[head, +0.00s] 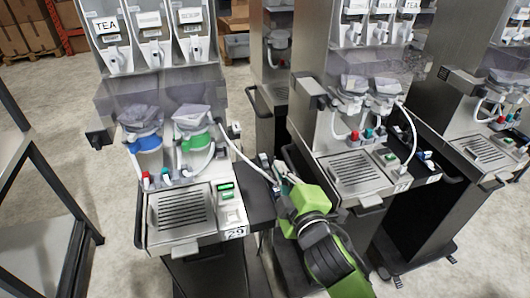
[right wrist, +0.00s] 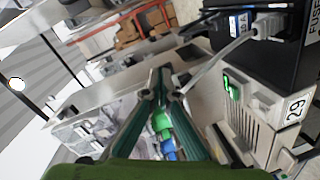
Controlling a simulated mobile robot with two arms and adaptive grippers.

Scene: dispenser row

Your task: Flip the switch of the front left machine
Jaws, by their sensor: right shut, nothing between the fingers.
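The front left machine (head: 182,218) carries a TEA label on top and a 29 plate at its lower right corner. A small green-lit panel (head: 225,187) sits on its front right, beside the drip grille; it also shows in the right wrist view (right wrist: 232,88). I cannot tell for sure which part there is the switch. My right gripper (head: 281,180) is shut and empty, to the right of this machine, near a white cable. In the right wrist view its fingers (right wrist: 161,78) meet, apart from the green-lit panel. My left gripper is not in view.
A black fuse box (right wrist: 285,40) with a grey plug stands beside the machine. A similar machine (head: 350,175) is to the right, with another at the far right. A metal-framed rack (head: 42,205) stands at left. Clear floor lies between rack and machine.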

